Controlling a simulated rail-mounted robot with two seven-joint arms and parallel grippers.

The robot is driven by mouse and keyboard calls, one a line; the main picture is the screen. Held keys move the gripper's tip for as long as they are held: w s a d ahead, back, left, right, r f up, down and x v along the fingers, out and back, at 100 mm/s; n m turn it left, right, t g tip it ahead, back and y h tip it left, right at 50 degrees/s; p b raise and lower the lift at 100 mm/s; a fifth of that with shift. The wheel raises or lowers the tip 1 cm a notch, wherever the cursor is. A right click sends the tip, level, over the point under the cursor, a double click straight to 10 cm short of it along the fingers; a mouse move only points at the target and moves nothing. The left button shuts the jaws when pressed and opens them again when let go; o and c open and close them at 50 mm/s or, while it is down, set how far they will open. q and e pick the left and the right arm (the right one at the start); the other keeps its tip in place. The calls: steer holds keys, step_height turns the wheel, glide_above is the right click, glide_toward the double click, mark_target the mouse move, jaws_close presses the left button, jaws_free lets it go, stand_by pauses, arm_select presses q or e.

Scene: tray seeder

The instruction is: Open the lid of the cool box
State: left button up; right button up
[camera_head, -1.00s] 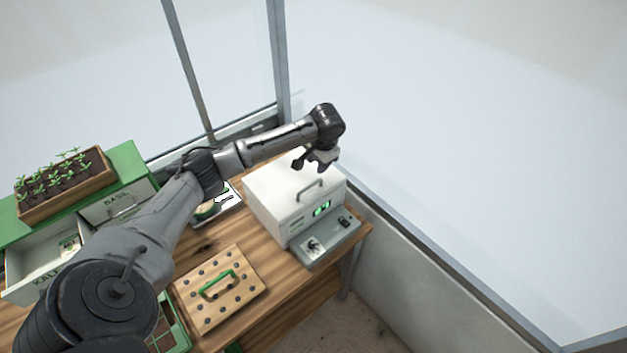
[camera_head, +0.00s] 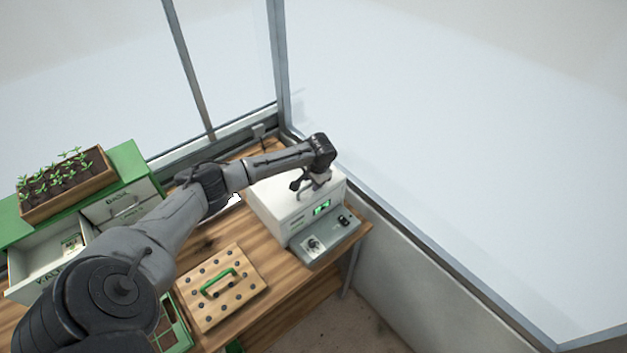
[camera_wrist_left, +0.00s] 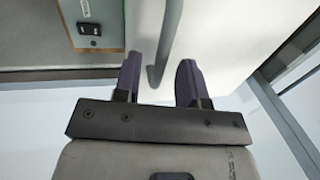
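The cool box (camera_head: 270,203) is a white box at the far right end of the bench, with its lid closed. A grey metal bar handle sits on the lid; in the left wrist view the handle (camera_wrist_left: 166,42) runs between my fingertips. My left gripper (camera_head: 308,185) is at the lid, around the handle in the head view and partly hiding it. In the left wrist view its two dark fingers (camera_wrist_left: 160,78) are apart, with gaps visible beside the bar, so it is open. My right gripper is not in view.
A grey control panel (camera_head: 327,241) with a knob and switch fronts the box. A pegged wooden board (camera_head: 236,302) with a green handle lies nearer. Drawers and a seedling planter (camera_head: 68,205) stand left, one drawer open. Window frames and a wall border the bench.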

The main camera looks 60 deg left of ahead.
arm_select(q)
steer(key=shift+c, duration=0.4)
jaws_close()
